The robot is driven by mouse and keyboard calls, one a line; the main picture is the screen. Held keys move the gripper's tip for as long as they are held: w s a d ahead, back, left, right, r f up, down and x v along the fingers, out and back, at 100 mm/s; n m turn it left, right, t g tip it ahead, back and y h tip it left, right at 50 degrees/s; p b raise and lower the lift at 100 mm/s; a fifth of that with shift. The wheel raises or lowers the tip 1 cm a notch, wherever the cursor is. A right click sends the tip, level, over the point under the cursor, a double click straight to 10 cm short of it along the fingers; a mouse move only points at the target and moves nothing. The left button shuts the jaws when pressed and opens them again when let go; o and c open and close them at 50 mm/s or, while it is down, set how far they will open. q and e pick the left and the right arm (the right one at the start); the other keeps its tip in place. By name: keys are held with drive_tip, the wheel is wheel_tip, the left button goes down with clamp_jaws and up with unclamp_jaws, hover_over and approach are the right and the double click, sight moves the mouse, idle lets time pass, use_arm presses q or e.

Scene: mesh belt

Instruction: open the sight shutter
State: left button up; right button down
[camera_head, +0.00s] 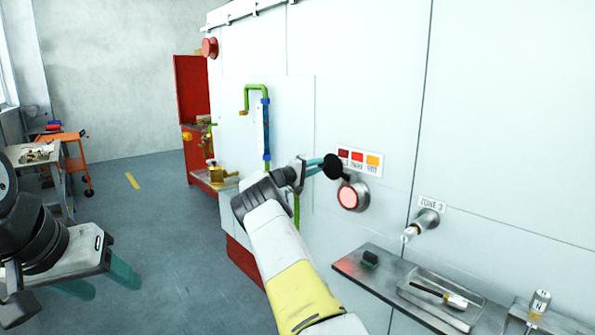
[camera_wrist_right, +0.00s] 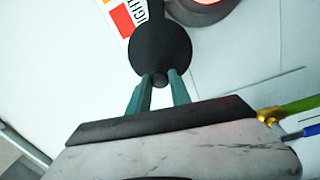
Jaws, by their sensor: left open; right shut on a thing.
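The sight shutter is a black round disc (camera_head: 333,168) on the white wall panel, beside and just above the sight port (camera_head: 348,197), whose pinkish-red face shows uncovered. My right gripper (camera_head: 314,167) reaches the disc from the left. In the right wrist view the shutter (camera_wrist_right: 160,48) has a short dark arm at its top and a small knob at its bottom edge. There my right gripper (camera_wrist_right: 159,84) is shut on that knob. Part of the sight port's rim (camera_wrist_right: 200,8) shows at the top. My left gripper (camera_head: 98,281) hangs open and empty at lower left, far from the wall.
A colour-chip label (camera_head: 360,160) sits above the port. To the right are a zone knob (camera_head: 422,225) and a metal shelf (camera_head: 385,285) with trays. A green and blue pipe gauge (camera_head: 265,130) stands left of the gripper. The floor at left is open.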

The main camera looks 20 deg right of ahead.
drive_tip(key=shift+r, duration=0.15)
idle(0.3)
drive_tip(key=c, duration=1.2)
unclamp_jaws()
drive_tip(key=shift+s, duration=0.1)
drive_tip(key=shift+o, duration=0.2)
drive_tip(key=v, duration=0.7)
drive_tip(key=shift+s+a, duration=0.15)
drive_tip(key=shift+a, duration=0.2)
